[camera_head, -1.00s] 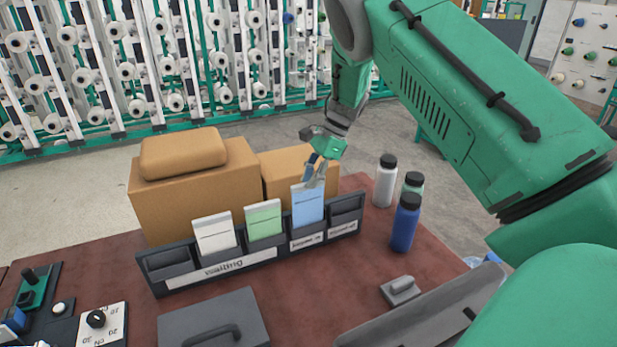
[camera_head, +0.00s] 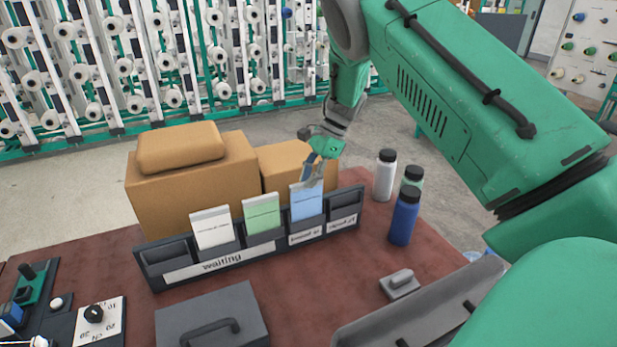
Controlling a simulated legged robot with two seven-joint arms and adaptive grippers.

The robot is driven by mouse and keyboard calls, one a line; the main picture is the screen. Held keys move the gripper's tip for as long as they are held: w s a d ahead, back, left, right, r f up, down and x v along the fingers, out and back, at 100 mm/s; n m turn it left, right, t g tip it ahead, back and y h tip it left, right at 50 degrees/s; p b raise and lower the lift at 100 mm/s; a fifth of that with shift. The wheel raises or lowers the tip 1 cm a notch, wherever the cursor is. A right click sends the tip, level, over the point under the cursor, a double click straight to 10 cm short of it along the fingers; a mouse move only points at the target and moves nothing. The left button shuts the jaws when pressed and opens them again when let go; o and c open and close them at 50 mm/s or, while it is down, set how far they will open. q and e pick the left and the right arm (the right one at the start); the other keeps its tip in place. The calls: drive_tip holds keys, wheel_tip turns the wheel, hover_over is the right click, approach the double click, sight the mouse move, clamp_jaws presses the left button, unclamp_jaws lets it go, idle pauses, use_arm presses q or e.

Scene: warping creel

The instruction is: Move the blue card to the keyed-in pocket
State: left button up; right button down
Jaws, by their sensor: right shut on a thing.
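The blue card (camera_head: 306,203) stands upright in the dark card rack (camera_head: 253,257), in the second pocket from the right, with its lower part hidden by the pocket front. My right gripper (camera_head: 313,178) comes down from behind and is shut on the card's top edge. Its fingertips are small and partly hidden. A white card (camera_head: 212,229) and a green card (camera_head: 261,213) stand in pockets to the left. The far-right pocket (camera_head: 345,203) and the far-left pocket (camera_head: 167,253) show no card. The long label reads "waiting"; the two right labels are not legible. My left gripper is out of view.
Cardboard boxes (camera_head: 190,190) stand close behind the rack. A white bottle (camera_head: 385,176), a green bottle (camera_head: 412,178) and a blue bottle (camera_head: 404,216) stand to its right. A grey case (camera_head: 212,313) lies in front. Bare brown table (camera_head: 330,268) shows between them.

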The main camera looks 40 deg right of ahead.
drive_tip(key=shift+f, duration=0.15)
idle(0.3)
drive_tip(key=c, duration=1.2)
unclamp_jaws()
drive_tip(key=p+v, duration=0.4)
drive_tip(key=v, duration=0.3)
drive_tip(key=shift+d, duration=0.1)
drive_tip(key=v, duration=1.2)
drive_tip(key=shift+w, duration=0.1)
